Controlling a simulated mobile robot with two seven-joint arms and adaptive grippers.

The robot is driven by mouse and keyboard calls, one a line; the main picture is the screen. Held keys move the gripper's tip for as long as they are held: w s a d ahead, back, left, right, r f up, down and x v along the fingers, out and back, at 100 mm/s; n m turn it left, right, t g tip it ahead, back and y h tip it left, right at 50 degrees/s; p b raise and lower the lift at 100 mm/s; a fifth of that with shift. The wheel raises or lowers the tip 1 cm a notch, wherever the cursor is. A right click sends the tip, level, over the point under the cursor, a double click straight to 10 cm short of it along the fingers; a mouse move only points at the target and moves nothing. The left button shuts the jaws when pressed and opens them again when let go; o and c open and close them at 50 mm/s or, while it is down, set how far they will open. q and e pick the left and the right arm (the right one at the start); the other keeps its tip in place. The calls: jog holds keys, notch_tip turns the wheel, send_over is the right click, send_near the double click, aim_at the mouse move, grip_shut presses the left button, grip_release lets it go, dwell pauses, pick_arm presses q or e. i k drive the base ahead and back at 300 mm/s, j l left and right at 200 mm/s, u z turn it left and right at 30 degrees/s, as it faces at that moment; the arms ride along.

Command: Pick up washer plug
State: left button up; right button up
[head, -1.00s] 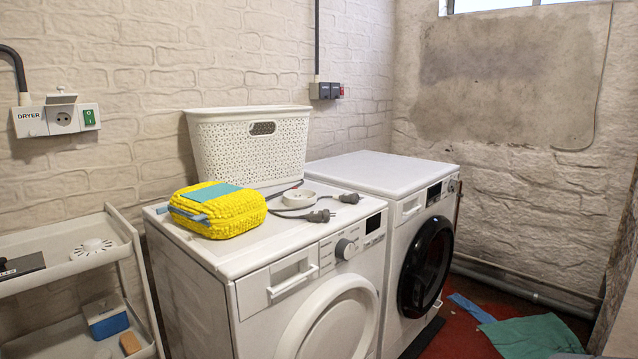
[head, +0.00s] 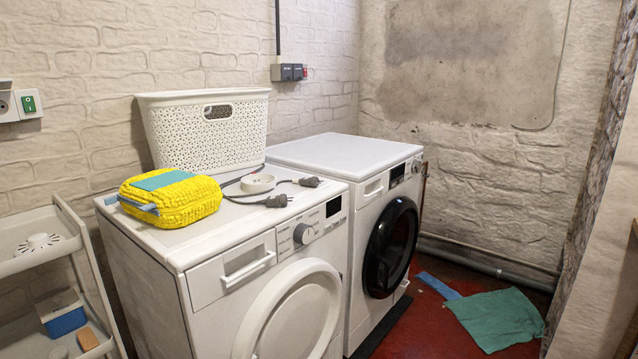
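Two dark grey plugs on cables lie on top of the nearer white machine. One plug (head: 278,201) is closer to the front edge, and the other plug (head: 310,182) is farther back, near the second machine. I cannot tell which of them is the washer plug. A round white object (head: 257,183) sits beside their cables. The nearer machine (head: 235,238) has a white door, and the farther machine (head: 345,152) has a dark round door. Neither of my grippers is in view.
A white basket (head: 185,135) and a yellow cloth bundle (head: 186,205) share the nearer machine's top. A white shelf cart (head: 70,215) stands at the left. A green cloth (head: 495,318) lies on the red floor (head: 405,335) at the right.

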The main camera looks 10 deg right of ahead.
aim_at(314, 181)
jog(key=z, duration=0.3)
jog(key=l+u, duration=0.1)
jog(key=u, duration=1.05)
jog(key=l+u, duration=0.35)
jog(key=k+l+u, duration=0.1)
jog(key=l+u, duration=0.25)
jog(key=k+l+u, duration=0.1)
jog(key=l+u, duration=0.25)
jog(key=k+l+u, duration=0.2)
jog(key=l, duration=0.25)
jog(key=k+l+u, duration=0.15)
jog(key=k+l, duration=0.2)
